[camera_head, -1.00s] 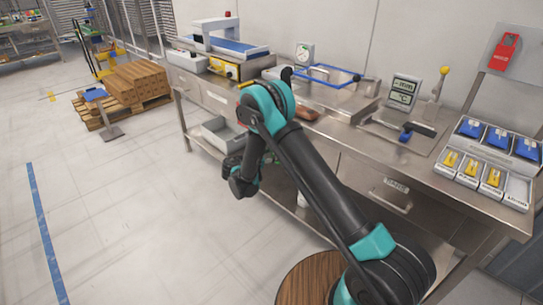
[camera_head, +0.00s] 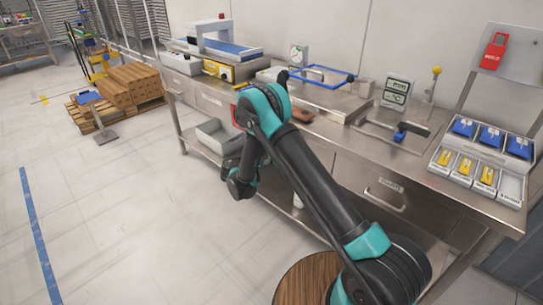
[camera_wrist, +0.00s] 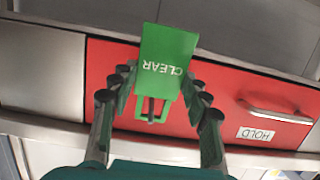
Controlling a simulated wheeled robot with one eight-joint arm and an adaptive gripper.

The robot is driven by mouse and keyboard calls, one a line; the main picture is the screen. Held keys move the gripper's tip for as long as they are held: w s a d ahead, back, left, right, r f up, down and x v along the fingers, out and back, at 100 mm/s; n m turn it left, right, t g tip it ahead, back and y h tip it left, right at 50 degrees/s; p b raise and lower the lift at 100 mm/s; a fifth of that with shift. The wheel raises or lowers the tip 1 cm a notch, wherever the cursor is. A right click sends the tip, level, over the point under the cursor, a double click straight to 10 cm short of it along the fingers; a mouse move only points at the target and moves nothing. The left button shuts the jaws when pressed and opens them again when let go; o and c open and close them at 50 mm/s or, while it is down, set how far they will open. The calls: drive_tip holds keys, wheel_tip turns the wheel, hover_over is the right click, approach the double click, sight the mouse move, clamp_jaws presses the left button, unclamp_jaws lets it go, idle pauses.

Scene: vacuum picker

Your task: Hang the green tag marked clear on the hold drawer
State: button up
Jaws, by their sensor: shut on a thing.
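The green tag (camera_wrist: 164,61) marked CLEAR shows in the wrist view, its lettering upside down. My gripper (camera_wrist: 154,88) is shut on it, with dark fingers on both sides. A green loop with a dark peg-like part inside it shows at the tag's lower end. Behind the tag is the red hold drawer (camera_wrist: 228,88), with a metal handle (camera_wrist: 276,113) and a white HOLD label (camera_wrist: 256,134) to the right. The tag overlaps the drawer's left half; I cannot tell whether they touch.
The steel bench (camera_head: 345,137) carries a blue-framed tray (camera_head: 322,75), a small display (camera_head: 396,92) and a rack (camera_head: 498,192) of blue and yellow tags. A red tag (camera_head: 495,50) hangs on a panel at right. A grey bin (camera_head: 213,137) sits below.

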drive_tip(key=o, duration=1.1)
drive_tip(key=shift+c, duration=0.2)
